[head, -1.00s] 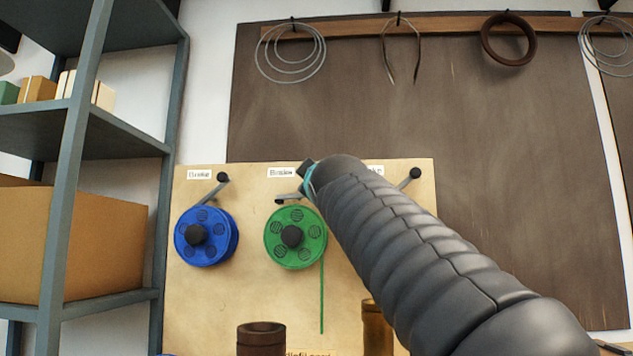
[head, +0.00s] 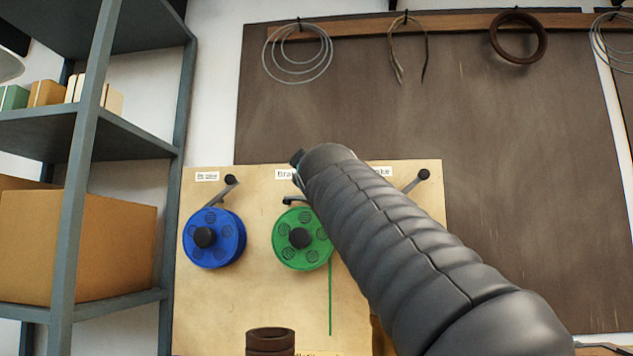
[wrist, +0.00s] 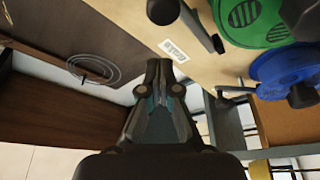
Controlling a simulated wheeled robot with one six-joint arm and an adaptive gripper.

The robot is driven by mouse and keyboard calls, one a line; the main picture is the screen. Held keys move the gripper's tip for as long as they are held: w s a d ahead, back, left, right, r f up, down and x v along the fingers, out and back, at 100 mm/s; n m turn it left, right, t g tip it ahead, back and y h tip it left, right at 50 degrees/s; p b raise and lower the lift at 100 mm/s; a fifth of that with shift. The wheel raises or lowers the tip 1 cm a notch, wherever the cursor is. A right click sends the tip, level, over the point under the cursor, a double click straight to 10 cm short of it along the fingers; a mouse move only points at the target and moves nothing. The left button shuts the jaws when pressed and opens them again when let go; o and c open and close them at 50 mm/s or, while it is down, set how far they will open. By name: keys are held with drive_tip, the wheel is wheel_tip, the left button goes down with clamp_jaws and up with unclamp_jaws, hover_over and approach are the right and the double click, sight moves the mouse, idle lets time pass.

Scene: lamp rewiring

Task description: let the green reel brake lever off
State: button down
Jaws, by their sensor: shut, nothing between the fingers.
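The green reel (head: 302,240) hangs on the tan board, with a green strand running down at its right. Its brake lever (head: 292,200) shows as a short bar just above the reel rim; my arm hides its right part. In the wrist view the lever (wrist: 196,24) runs from a dark knob to a dark end pad beside the green reel (wrist: 248,18). My gripper (head: 297,160) is above the lever in the head view, partly hidden by my arm. In the wrist view my gripper (wrist: 160,66) is shut and empty, apart from the lever.
The blue reel (head: 212,238) and its lever (head: 219,191) are left of the green one. Another lever (head: 412,184) is to the right. A grey shelf (head: 75,180) stands at far left. Wire coils (head: 298,55) hang above on a dark panel.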

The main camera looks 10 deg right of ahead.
drive_tip(key=b+v, duration=0.3)
drive_tip(key=v, duration=0.7)
drive_tip(key=shift+a+b, duration=0.2)
drive_tip(key=shift+b, duration=0.1)
